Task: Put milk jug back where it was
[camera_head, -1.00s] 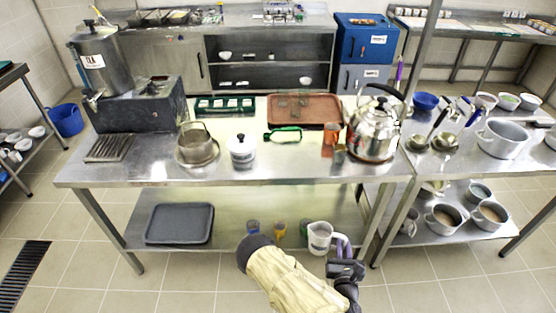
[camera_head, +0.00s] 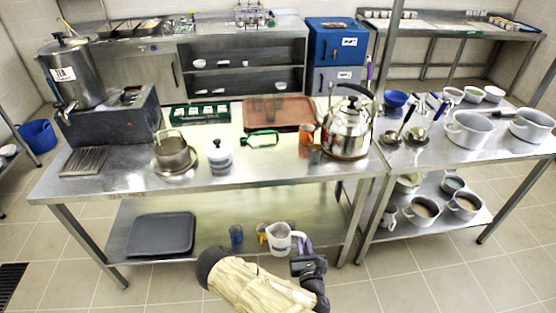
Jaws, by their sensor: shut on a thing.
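The milk jug (camera_head: 280,239) is a white jug with a handle on its right side. It is low in the middle of the head view, in front of the table's lower shelf. My gripper (camera_head: 303,250) is at the jug's handle and shut on it, with purple fingers showing beside the handle. The jug looks upright. My forearm and wrist hide part of the floor below. I cannot tell from this view whether the jug touches the lower shelf (camera_head: 205,222).
A blue cup (camera_head: 236,234) and a yellow cup (camera_head: 262,232) stand close left of the jug. A grey tray (camera_head: 160,234) lies on the lower shelf.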

